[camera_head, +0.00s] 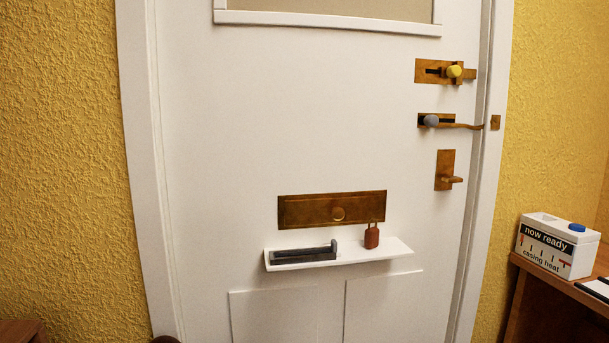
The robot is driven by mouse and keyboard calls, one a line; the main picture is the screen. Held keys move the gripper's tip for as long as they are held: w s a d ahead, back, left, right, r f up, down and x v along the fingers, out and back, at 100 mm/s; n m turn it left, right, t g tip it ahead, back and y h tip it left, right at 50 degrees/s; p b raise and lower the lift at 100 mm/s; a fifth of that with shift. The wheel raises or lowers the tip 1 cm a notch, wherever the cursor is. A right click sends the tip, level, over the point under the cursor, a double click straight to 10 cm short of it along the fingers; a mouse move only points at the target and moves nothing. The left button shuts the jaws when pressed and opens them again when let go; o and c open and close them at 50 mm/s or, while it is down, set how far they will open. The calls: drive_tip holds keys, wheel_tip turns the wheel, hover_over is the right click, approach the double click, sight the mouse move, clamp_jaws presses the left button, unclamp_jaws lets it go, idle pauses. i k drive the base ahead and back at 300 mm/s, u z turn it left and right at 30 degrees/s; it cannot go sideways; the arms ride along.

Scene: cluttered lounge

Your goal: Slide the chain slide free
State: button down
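The white door (300,110) stands in front of me and looks closed in its frame. On its right side is a brass chain plate with a dark slot, and the grey-knobbed chain slide (431,120) sits at the slot's left part. A brass chain (468,126) runs from the slide to a small brass anchor plate (495,122) on the door frame. Above it is a brass bolt (454,71) with a yellow knob, reaching toward the frame. Below is a brass handle plate (445,171) with a lever. My gripper is not in view.
A brass letter flap (310,210) sits above a small white shelf (345,259) holding a dark grey block (303,256) and a red padlock (372,236). A wooden desk (570,289) with a white labelled box (553,246) stands at the right.

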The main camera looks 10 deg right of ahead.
sight(430, 120)
drive_tip(key=z, duration=0.35)
drive_tip(key=k, duration=0.55)
drive_tip(key=z, duration=0.75)
drive_tip(key=i, duration=0.9)
drive_tip(key=u, duration=0.5)
